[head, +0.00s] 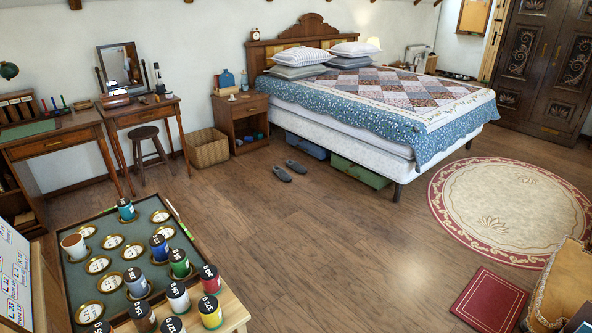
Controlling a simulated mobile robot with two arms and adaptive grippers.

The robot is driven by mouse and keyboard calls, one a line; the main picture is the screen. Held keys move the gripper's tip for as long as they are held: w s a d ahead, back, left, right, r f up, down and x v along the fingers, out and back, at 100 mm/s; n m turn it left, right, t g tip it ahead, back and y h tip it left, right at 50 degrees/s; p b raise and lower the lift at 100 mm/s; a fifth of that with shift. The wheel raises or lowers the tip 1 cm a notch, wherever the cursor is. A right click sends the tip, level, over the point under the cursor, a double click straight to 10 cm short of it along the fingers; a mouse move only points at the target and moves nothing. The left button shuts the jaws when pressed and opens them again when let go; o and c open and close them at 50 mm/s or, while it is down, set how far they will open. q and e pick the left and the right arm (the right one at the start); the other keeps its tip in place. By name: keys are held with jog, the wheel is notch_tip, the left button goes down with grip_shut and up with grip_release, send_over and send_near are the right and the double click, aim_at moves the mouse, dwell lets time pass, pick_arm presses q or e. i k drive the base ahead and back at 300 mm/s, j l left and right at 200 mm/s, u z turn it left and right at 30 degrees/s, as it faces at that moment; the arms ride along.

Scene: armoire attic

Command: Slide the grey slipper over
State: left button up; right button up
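A pair of grey slippers lies on the wooden floor in front of the bed and nightstand. The nearer, left slipper (282,173) and the farther, right slipper (296,166) lie side by side with a small gap. Both look dark grey, and their toes point toward the lower right. Neither of my grippers shows in the head view, and nothing touches the slippers.
The bed (378,110) has a blue box (305,145) and a green box (360,172) under it. A nightstand (241,120) and wicker basket (208,148) stand behind the slippers. A paint-pot tray (75,290) fills the lower left. The middle floor is clear up to the round rug (510,205).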

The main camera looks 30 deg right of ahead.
aim_at(296, 166)
jog(key=i+l+z, duration=0.65)
jog(key=l+z, duration=0.15)
jog(key=i+l+z, duration=0.4)
jog(key=i+l+u, duration=0.1)
jog(key=i, duration=0.4)
jog(key=i+l+u, duration=0.15)
jog(key=i, duration=0.35)
jog(key=i+j+u, duration=0.15)
jog(key=i+u, duration=0.25)
jog(key=i, duration=0.15)
jog(key=i+u, duration=0.45)
jog(key=i+l+u, duration=0.25)
jog(key=i+u, duration=0.15)
jog(key=i, duration=0.25)
jog(key=i+z, duration=0.1)
jog(key=i, duration=1.05)
jog(key=i+j+z, duration=0.1)
jog(key=i, duration=1.05)
jog(key=i+j+z, duration=0.1)
jog(key=i+z, duration=0.15)
jog(key=i, duration=0.35)
jog(key=i+j+z, duration=0.2)
jog(key=i, duration=0.35)
